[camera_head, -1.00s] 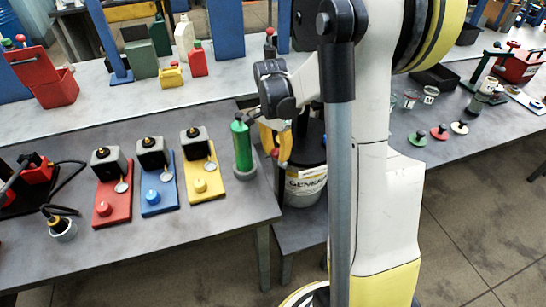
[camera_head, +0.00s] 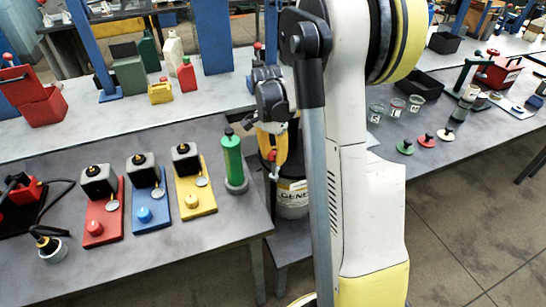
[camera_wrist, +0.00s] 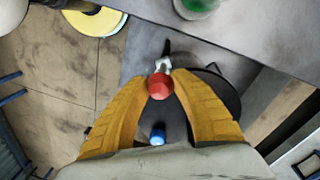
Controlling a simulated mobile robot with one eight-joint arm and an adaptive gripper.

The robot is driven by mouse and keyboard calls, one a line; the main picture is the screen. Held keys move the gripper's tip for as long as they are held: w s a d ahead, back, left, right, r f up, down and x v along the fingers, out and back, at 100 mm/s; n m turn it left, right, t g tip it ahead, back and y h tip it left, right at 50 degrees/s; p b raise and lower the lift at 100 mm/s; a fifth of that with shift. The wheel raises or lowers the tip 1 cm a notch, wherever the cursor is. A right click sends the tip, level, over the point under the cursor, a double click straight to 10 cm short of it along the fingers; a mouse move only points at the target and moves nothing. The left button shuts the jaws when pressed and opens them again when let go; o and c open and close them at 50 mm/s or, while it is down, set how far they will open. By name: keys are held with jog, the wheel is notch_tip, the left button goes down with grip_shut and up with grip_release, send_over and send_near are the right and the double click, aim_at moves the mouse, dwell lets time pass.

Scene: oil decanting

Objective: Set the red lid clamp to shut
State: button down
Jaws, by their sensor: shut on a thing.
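The red lid clamp (camera_wrist: 160,86) shows as a round red knob on a pale metal piece at the black lid's edge in the wrist view. My gripper (camera_wrist: 158,80) has its yellow fingers on both sides of the knob, shut on it. In the head view my gripper (camera_head: 274,168) points down at the near left side of the lidded drum (camera_head: 293,198), with a small red spot at its tips. The black lid (camera_wrist: 205,110) lies below the fingers, which partly cover it. The clamp's exact angle cannot be told.
A blue knob (camera_wrist: 157,137) shows on the lid between my fingers. A green bottle (camera_head: 232,158) stands close left of my gripper at the table's edge. Red, blue and yellow boards (camera_head: 187,183) lie further left. My arm hides part of the drum.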

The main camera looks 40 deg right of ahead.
jog(key=shift+w+d, duration=0.1)
jog(key=shift+d, duration=0.1)
jog(key=c, duration=1.5)
grip_release()
jog(key=o, duration=0.5)
jog(key=shift+d, duration=0.2)
jog(key=shift+a+r, duration=0.1)
jog(key=shift+a, duration=0.05)
notch_tip(320, 180, up, 12)
jog(key=w, duration=0.1)
jog(key=shift+a, duration=0.2)
